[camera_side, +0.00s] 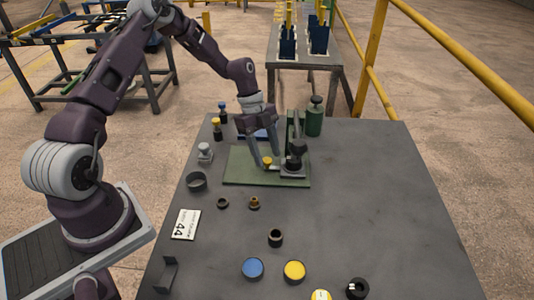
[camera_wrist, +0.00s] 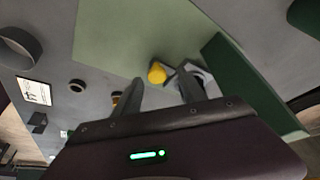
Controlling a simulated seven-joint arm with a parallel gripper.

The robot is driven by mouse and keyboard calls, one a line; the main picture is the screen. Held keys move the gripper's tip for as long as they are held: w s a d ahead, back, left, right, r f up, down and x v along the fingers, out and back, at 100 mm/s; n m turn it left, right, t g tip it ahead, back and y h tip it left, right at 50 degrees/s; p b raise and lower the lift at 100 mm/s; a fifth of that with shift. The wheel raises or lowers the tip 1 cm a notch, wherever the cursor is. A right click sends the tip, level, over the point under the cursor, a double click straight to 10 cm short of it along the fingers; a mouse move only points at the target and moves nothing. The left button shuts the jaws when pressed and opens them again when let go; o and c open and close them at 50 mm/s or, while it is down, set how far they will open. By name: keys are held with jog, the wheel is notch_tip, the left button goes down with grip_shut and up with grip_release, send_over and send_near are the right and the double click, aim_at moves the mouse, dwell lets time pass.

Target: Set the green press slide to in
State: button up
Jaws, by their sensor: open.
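The green press (camera_side: 294,125) stands upright at the right side of a flat green plate (camera_side: 238,172), with a dark head over a grey base (camera_side: 292,171). Its green body (camera_wrist: 245,80) also shows at the right in the wrist view. A yellow knob (camera_side: 267,161) sits just left of the press base; it also shows in the wrist view (camera_wrist: 157,72). My gripper (camera_side: 266,158) is open and low over the plate, its fingers on either side of the knob. In the wrist view my fingertips (camera_wrist: 161,77) flank it; contact cannot be told. The slide itself is largely hidden.
A green bottle (camera_side: 314,117) stands behind the press. A dark ring (camera_side: 196,181), a grey knobbed part (camera_side: 205,153) and small yellow-topped parts are at the left. The table's right side is clear.

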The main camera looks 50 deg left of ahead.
jog(key=v, duration=0.6)
jog(key=shift+r, duration=0.25)
jog(key=shift+r, duration=0.1)
jog(key=s+d+r+n+t+y, duration=0.1)
jog(key=s+d+r+n+y, duration=0.1)
jog(key=s+d+r+n, duration=0.5)
jog(key=s+r+n+t+y, duration=0.1)
jog(key=s+r+y, duration=0.3)
jog(key=r, duration=0.7)
jog(key=s+d+r+n+t, duration=0.1)
jog(key=s+r+n, duration=0.1)
jog(key=s+n, duration=0.3)
jog(key=s+d+r+n+t+h, duration=0.1)
jog(key=s+n, duration=0.4)
jog(key=s, duration=0.7)
jog(key=shift+s+d+r+t, duration=0.25)
jog(key=shift+d+r+t, duration=0.45)
jog(key=shift+d+t, duration=0.1)
